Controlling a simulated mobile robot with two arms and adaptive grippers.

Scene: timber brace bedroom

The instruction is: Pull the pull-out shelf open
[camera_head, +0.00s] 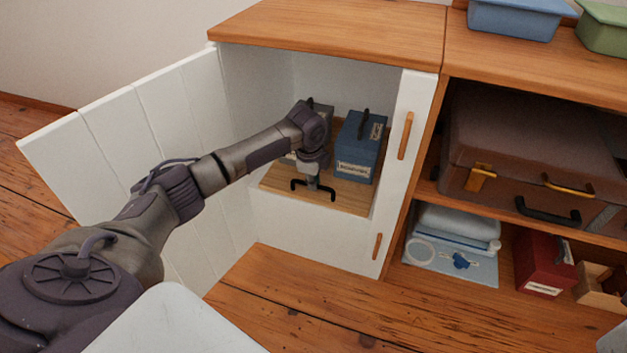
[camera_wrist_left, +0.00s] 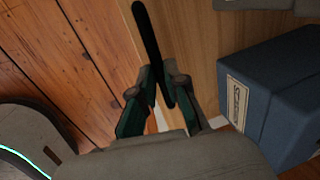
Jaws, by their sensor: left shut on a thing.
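The pull-out shelf (camera_head: 345,195) is a light wooden board inside the white cabinet, with a black bar handle (camera_head: 297,184) at its front. Its front edge lies near the cabinet opening. My left gripper (camera_head: 314,183) reaches down into the cabinet and is shut on the handle. In the left wrist view the black handle (camera_wrist_left: 147,35) runs between the two fingers (camera_wrist_left: 160,92), with the shelf board (camera_wrist_left: 190,45) behind it. The fingers partly hide the handle. My right gripper is not in view.
A blue box (camera_head: 362,150) stands on the shelf, and a grey box beside it is partly hidden by my arm. The white cabinet door (camera_head: 130,125) stands open at left. A brown suitcase (camera_head: 520,150) fills the neighbouring compartment. The wooden floor (camera_head: 300,300) in front is clear.

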